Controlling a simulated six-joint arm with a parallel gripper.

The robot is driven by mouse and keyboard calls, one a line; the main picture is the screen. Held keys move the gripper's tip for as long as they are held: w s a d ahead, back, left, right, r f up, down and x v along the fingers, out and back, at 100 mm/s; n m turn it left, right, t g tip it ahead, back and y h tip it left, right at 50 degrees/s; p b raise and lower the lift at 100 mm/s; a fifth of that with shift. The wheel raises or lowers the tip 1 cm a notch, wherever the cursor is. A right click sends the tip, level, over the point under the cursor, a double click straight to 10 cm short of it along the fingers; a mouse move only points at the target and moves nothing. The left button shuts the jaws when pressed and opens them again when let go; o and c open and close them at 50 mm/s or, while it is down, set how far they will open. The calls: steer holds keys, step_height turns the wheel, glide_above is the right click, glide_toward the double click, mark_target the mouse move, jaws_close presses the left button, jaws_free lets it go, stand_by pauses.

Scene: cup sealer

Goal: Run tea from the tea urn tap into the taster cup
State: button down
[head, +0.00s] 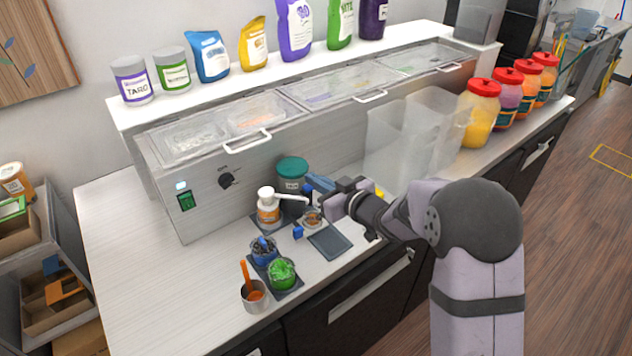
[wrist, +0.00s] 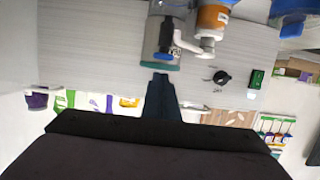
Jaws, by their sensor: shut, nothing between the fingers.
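The tea urn (head: 291,180), a grey canister with a teal lid, stands against the steel counter unit; it also shows upside down in the wrist view (wrist: 151,42). A small blue part (wrist: 175,52), which looks like its tap lever, shows by its front. A small cup with brown in it (head: 312,217), apparently the taster cup, stands in front of the urn; whether the brown is tea, I cannot tell. In the wrist view, the fingertips (wrist: 160,78) point at the lid. Contact is unclear.
A white pump bottle (head: 268,210) stands left of the cup, its spout reaching right. A dark flat pad (head: 329,241) lies in front. Blue and green tubs (head: 281,272) and a metal cup (head: 254,299) stand nearer. Clear bins (head: 395,140) stand right. The left worktop is clear.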

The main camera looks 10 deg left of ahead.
mark_target(310, 191)
steer(key=shift+f, duration=0.8)
step_height(310, 191, down, 2)
steer(key=shift+f+b, duration=0.1)
steer(key=shift+b, duration=0.7)
steer(key=shift+s+d+f, duration=0.1)
steer(key=shift+s+f, duration=0.1)
steer(key=shift+f, duration=0.15)
stand_by(3.8)
step_height(310, 191, up, 6)
steer(key=p, duration=0.4)
steer(key=b+v, duration=0.4)
steer(key=v, duration=0.5)
steer(key=shift+s+d, duration=0.2)
steer(key=shift+d, duration=0.05)
